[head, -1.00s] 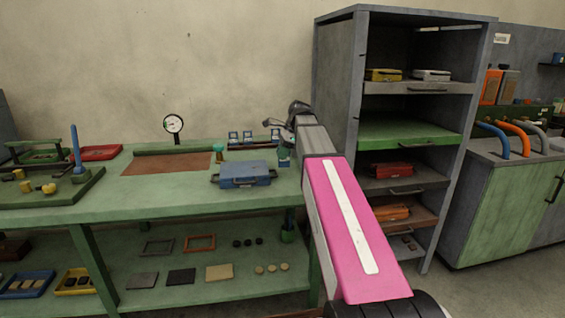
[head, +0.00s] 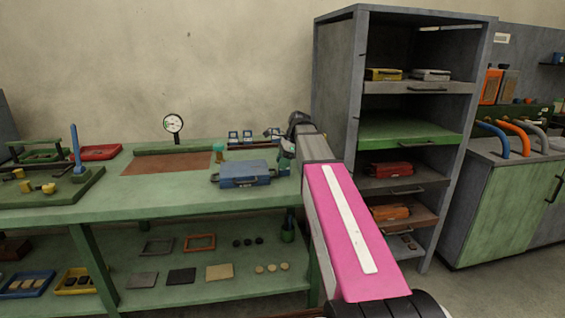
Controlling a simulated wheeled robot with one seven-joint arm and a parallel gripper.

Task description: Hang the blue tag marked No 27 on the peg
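I cannot make out a tag marked No 27 in the head view. Several small blue items with pale faces (head: 247,135) stand at the back of the green bench; any marking on them is too small to read. I cannot tell which thing is the peg; an upright blue rod (head: 75,145) stands on a green board at the far left. My pink arm reaches over the bench's right end. My gripper (head: 286,155) seems to point down beyond the dark wrist, small and partly hidden by the arm, so its fingers and anything in them cannot be made out.
A blue case (head: 243,173) lies on the bench, left of my wrist. A brown mat (head: 168,162) and a round dial gauge (head: 173,124) are farther left. A grey shelf cabinet (head: 336,90) stands close to my arm's right. The bench front (head: 150,195) is clear.

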